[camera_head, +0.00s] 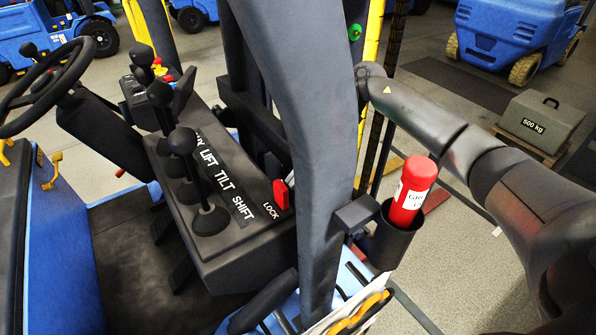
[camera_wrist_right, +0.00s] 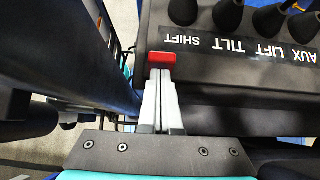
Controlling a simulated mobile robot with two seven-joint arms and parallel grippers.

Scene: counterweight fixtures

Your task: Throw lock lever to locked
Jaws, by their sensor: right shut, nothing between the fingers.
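The red lock lever (camera_head: 281,195) stands on the black console beside the white LOCK label. It also shows in the right wrist view (camera_wrist_right: 162,58), straight in front of my right fingertips. My right gripper (camera_wrist_right: 161,80) is shut and empty. Its tips are at the lever's near face, and I cannot tell whether they touch. In the head view my right arm comes in from the right and passes behind the dark pillar, which hides most of the gripper. My left gripper is not in view.
Black-knobbed levers (camera_head: 183,142) line the console left of the lock lever. The thick dark pillar (camera_head: 305,100) stands close on the right. A red cylinder (camera_head: 412,190) sits in a black holder under my right arm. A steering wheel (camera_head: 45,85) is at the far left.

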